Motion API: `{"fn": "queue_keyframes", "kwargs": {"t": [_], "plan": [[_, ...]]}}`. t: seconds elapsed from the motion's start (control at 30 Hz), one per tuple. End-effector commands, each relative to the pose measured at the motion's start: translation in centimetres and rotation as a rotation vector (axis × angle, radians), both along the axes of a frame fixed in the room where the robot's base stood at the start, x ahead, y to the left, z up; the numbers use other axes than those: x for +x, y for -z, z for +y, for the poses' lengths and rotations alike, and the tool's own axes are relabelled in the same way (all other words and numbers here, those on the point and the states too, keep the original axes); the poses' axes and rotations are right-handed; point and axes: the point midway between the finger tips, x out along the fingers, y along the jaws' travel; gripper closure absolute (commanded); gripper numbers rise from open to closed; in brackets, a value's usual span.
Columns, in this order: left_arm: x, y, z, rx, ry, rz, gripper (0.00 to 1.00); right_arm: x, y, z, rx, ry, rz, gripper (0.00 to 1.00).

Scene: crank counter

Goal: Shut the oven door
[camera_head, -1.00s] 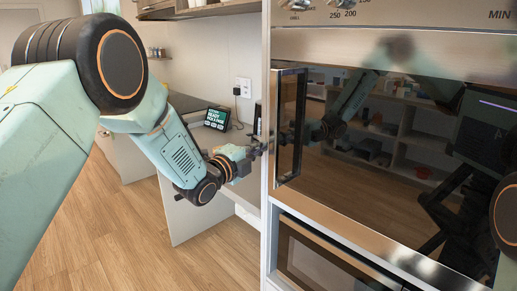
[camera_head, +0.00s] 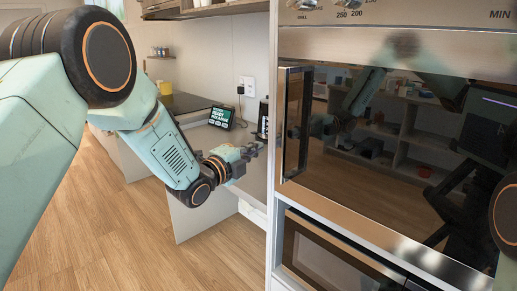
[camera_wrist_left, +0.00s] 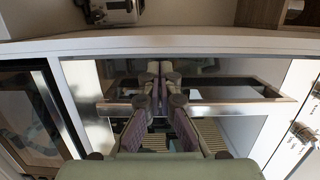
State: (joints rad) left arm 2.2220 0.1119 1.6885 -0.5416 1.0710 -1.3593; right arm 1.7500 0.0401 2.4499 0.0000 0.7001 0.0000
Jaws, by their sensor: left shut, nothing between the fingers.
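The oven door (camera_head: 385,150) is a dark glass panel with a metal lower edge, and it looks flush with the cabinet front, with no clear gap. Its upright handle (camera_head: 293,122) is at its left side. In the left wrist view the handle (camera_wrist_left: 235,92) runs sideways behind my fingers. My left gripper (camera_head: 252,151) is shut and empty, just left of the handle and apart from it in the head view. Its closed fingertips (camera_wrist_left: 156,72) show in the left wrist view. My right gripper is not in view.
A lower appliance (camera_head: 335,255) with a dark window sits under the oven. A counter (camera_head: 205,135) with a small tablet (camera_head: 221,117) lies behind my left gripper. Knobs (camera_head: 350,4) are above the oven door. The wooden floor (camera_head: 110,225) at left is clear.

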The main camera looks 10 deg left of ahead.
Motion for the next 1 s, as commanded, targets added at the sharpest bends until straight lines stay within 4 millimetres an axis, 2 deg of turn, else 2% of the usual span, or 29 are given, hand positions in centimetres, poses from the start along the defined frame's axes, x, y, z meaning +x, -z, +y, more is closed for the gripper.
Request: {"fn": "queue_keyframes", "kwargs": {"t": [0.53,0.8,1.0], "plan": [[-5.2,0.0,3.3,-0.005,-0.001,0.001,1.00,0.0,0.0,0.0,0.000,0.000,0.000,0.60],[-6.8,0.0,4.3,-0.002,0.000,0.000,1.00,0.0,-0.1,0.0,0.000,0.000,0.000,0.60],[-7.2,0.0,4.5,-0.001,0.001,-0.001,1.00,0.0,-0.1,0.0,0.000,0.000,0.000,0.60]]}}
